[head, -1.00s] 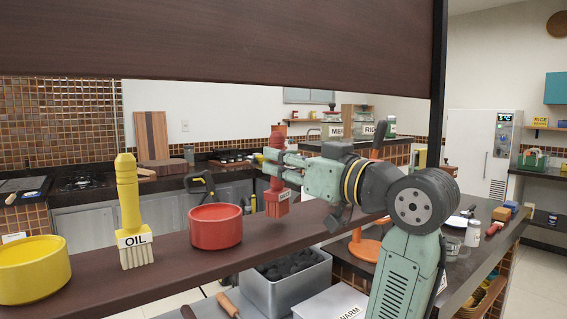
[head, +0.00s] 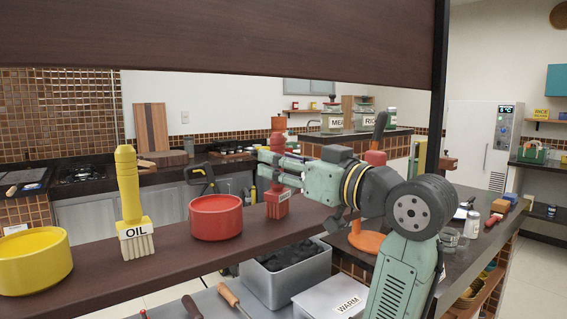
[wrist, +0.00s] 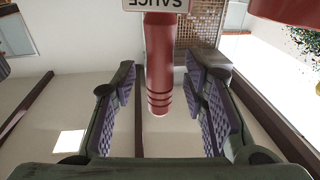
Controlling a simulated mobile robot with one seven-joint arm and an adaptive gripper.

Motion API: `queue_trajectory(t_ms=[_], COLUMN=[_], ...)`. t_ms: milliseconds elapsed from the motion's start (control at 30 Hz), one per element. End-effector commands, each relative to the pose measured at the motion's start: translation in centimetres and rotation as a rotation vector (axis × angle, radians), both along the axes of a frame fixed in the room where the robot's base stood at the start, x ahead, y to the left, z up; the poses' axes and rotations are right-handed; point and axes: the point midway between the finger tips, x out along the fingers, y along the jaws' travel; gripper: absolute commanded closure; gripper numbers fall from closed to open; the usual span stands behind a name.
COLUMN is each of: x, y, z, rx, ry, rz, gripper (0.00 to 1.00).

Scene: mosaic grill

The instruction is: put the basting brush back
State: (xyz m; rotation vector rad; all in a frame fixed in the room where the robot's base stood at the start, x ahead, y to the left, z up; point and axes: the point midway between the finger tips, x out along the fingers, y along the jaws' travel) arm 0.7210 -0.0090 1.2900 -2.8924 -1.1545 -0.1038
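The basting brush (head: 278,197) is red with pale-lettered label and bristles pointing down. It is upright over the dark shelf (head: 165,250), right of the red pot (head: 215,218); its foot appears to rest on the shelf. In the wrist view its red handle (wrist: 159,65) shows with an upside-down SAUCE label (wrist: 158,5). My gripper (wrist: 157,75) is open, with a finger on each side of the handle and a visible gap on both sides. In the head view my gripper (head: 275,166) reaches the handle from the right.
A yellow OIL brush (head: 130,200) and a yellow pot (head: 35,264) stand on the shelf's left part. Below are a charcoal bin (head: 285,285) and a box labelled WARM (head: 330,298). A dark post (head: 436,110) rises beside my arm.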

Motion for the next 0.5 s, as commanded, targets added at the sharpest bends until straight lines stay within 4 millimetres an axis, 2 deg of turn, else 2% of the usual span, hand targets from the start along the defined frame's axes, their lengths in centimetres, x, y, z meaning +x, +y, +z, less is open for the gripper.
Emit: queue_trajectory(t_ms=[267,500], x=[-0.2,-3.5], y=[-0.3,-3.5], z=[0.4,-0.3], rx=[0.001,0.000], ry=[-0.001,-0.003], rz=[-0.001,-0.004], gripper=[0.60,0.60])
